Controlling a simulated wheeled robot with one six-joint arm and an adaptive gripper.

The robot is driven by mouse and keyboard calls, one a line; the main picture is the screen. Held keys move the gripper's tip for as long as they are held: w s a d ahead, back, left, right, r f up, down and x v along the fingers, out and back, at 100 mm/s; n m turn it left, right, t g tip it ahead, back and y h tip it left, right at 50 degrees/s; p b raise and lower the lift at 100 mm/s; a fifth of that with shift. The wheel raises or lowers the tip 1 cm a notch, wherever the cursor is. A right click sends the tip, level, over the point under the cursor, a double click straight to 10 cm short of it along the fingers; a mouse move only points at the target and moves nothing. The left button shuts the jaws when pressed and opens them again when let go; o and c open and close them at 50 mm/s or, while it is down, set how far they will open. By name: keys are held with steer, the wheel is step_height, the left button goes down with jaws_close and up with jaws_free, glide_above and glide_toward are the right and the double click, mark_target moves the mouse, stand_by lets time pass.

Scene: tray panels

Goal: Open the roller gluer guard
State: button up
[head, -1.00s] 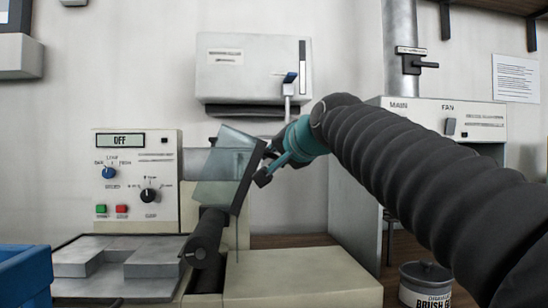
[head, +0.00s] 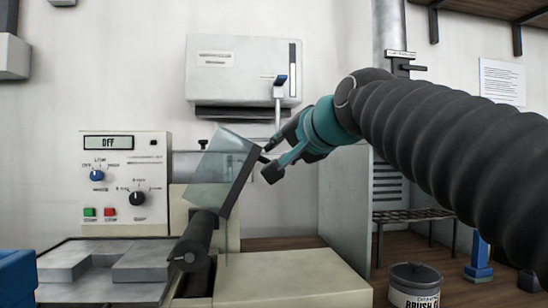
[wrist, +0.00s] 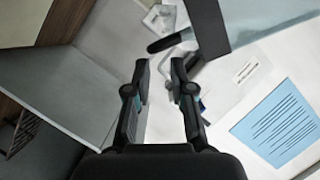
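The roller gluer guard (head: 215,172) is a clear, bluish pane with a dark edge strip. It is tilted up over the dark roller (head: 197,240), leaning to the right, in the middle of the head view. Part of the pane with its dark edge also shows at the top right of the wrist view (wrist: 268,14). My gripper (head: 269,160) is just to the right of the guard's dark edge. In the wrist view my gripper (wrist: 160,73) has its fingers apart with nothing between them. I cannot tell whether a fingertip touches the guard.
The control box (head: 125,180) with knobs and buttons stands behind on the left. A grey metal plate (head: 105,265) and a blue bin (head: 17,276) are at the left front. A grey cabinet wall (head: 345,205) stands right of my gripper.

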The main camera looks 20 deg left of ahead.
steer(key=shift+v, duration=2.2)
steer(key=shift+f, duration=0.1)
steer(key=shift+c, duration=0.3)
